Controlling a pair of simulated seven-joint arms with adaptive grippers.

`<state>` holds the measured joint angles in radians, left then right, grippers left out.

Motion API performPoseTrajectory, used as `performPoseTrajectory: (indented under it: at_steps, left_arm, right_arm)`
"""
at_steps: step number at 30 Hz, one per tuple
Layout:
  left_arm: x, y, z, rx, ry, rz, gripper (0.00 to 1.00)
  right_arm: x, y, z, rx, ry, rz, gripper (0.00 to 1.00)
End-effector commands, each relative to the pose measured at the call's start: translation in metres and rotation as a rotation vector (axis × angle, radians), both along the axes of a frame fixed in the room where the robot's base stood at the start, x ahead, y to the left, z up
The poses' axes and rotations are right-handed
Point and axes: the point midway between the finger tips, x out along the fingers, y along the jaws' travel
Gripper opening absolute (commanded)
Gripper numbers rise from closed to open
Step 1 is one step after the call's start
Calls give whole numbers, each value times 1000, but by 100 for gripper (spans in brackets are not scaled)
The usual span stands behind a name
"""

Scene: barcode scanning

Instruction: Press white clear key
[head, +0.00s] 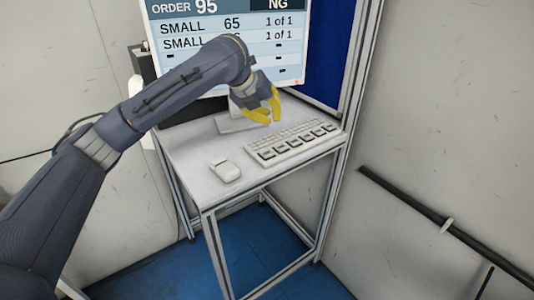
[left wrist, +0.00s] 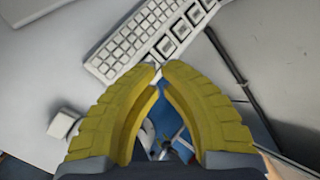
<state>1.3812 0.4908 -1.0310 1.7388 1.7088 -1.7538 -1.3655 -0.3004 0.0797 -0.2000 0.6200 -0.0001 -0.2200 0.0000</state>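A white keyboard (head: 300,134) lies on the table, with small keys behind and a front row of larger dark-edged keys (head: 293,143). I cannot read which key is the clear key. My left gripper (head: 268,116) has yellow fingers and hangs above the back left part of the keyboard, apart from it in the head view. In the left wrist view its fingertips (left wrist: 162,70) come together with nothing between them. They overlap the near end of the keyboard (left wrist: 130,45), close to a large key (left wrist: 166,46). My right gripper is not in view.
A white mouse-like device (head: 224,170) lies left of the keyboard, near the table's front edge. A monitor (head: 190,70) with an order list stands behind, partly hidden by my left arm. The white table (head: 190,150) is bare around the device. A wall rail (head: 440,225) is at right.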

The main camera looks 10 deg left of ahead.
Motion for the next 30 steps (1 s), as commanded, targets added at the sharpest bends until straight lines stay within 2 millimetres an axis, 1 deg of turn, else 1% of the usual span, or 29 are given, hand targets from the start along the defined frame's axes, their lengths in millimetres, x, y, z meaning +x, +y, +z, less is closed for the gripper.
performPoseTrajectory:
  at_steps: [5, 15, 21, 25, 30]
  left_arm:
    - [0, 0, -12, 0, 2, 0, 0]
    - [0, 0, -51, -2, 3, 0, 0]
    - [0, 1, -70, 0, 2, 2, 0]
    - [0, 0, -79, 0, 2, 0, 0]
    - [0, 0, -85, 0, 0, 1, 0]
  right_arm:
    - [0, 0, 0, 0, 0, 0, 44]
    - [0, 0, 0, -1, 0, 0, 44]
    - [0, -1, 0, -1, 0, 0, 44]
    - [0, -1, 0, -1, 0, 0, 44]
    - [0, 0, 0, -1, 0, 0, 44]
